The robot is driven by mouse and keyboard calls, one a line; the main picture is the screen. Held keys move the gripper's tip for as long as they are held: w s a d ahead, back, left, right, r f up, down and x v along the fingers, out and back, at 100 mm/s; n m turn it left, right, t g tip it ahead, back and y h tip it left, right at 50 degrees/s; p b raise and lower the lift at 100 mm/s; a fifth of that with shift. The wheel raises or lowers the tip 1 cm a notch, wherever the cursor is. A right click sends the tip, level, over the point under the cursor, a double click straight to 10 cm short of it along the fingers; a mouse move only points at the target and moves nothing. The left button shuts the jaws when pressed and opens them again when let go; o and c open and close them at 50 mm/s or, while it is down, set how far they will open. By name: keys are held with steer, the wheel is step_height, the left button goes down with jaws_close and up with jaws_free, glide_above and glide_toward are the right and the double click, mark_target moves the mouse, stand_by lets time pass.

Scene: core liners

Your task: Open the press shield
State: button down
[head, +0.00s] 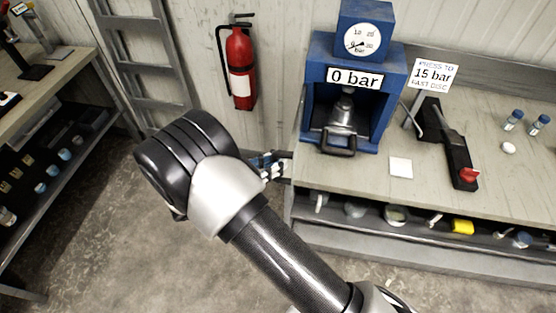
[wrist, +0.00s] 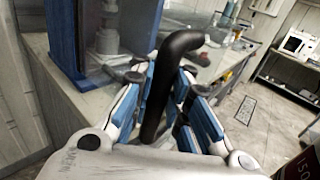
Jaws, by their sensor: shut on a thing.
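The blue press (head: 313,95) stands on the bench at the back, with a metal piston (head: 343,112) inside its frame. My gripper (head: 278,163) is at the bench's left edge, low and left of the press, partly hidden behind my arm. In the wrist view my gripper (wrist: 165,110) has its blue-padded fingers closed around a black curved handle (wrist: 178,50). The press's blue frame (wrist: 62,35) shows to the left of that handle. The see-through shield itself is hard to make out, so I cannot tell its angle.
A "0 bar" sign (head: 355,78) and a gauge (head: 362,38) top the press. To its right are a lever unit (head: 458,150), a white square (head: 400,167) and small bottles (head: 513,120). A red extinguisher (head: 240,60) hangs on the wall. The floor left of the bench is clear.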

steer(key=shift+s+f, duration=0.1)
steer(key=shift+s, duration=0.1)
steer(key=c, duration=2)
jaws_free()
steer(key=shift+c, duration=0.2)
steer(key=shift+o, duration=1.3)
steer(key=shift+s+a, duration=0.2)
steer(key=shift+s, duration=0.05)
steer(key=shift+o, duration=1.2)
steer(key=shift+w+d, duration=0.1)
steer(key=shift+w, duration=0.05)
steer(key=v, duration=1.2)
